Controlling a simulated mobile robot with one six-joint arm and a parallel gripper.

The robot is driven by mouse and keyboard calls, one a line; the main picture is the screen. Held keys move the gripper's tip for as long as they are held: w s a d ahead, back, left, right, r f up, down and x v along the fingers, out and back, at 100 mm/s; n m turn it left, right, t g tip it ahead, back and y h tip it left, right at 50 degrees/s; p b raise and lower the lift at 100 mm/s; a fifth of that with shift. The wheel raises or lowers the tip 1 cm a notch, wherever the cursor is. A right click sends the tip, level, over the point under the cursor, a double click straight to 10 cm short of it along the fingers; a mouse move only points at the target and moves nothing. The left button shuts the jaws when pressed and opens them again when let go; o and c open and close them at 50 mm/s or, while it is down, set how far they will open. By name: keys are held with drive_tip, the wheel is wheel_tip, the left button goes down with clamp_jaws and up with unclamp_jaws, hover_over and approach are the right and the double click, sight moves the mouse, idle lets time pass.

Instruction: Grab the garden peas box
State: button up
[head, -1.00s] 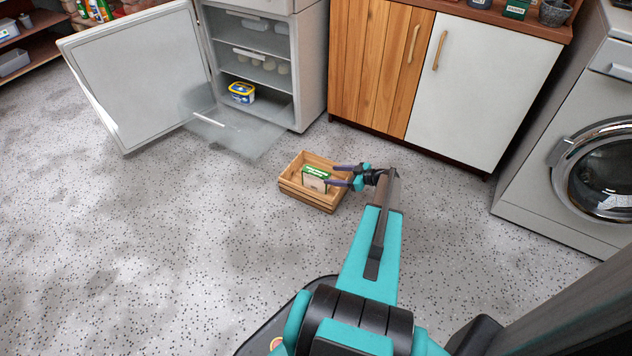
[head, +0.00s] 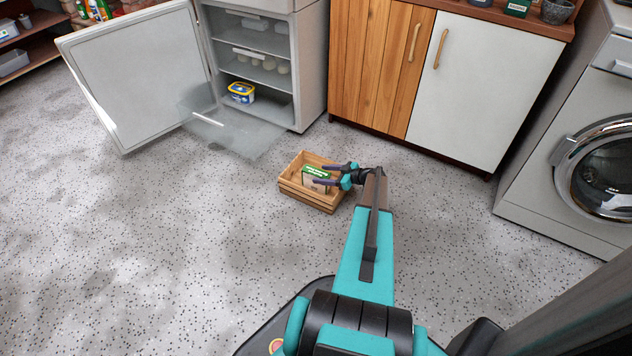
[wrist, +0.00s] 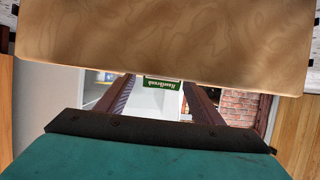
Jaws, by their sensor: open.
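The garden peas box (head: 311,172), white with a green top strip, stands in a small wooden crate (head: 318,202) on the floor. My gripper (head: 321,174) is open at the crate's right side, its fingers reaching in over the rim to the box. In the wrist view, the box's green label (wrist: 162,85) appears upside down between the two spread fingers (wrist: 160,92). I cannot tell whether either finger touches the box. A finger hides part of the box in the head view.
An open fridge (head: 262,60) with a yellow-and-blue tub (head: 241,92) stands behind the crate, its door (head: 140,75) swung left. A cabinet (head: 480,80) and a washing machine (head: 590,150) are to the right. The floor at left is clear. A brown surface (wrist: 170,40) fills the upper wrist view.

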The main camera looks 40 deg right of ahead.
sight(318, 173)
drive_tip(key=shift+b+x, duration=0.45)
drive_tip(key=shift+x, duration=1.25)
drive_tip(key=shift+c, duration=0.2)
drive_tip(key=c, duration=1.4)
drive_tip(key=shift+r+p, duration=1.6)
drive_tip(key=shift+r, duration=3.45)
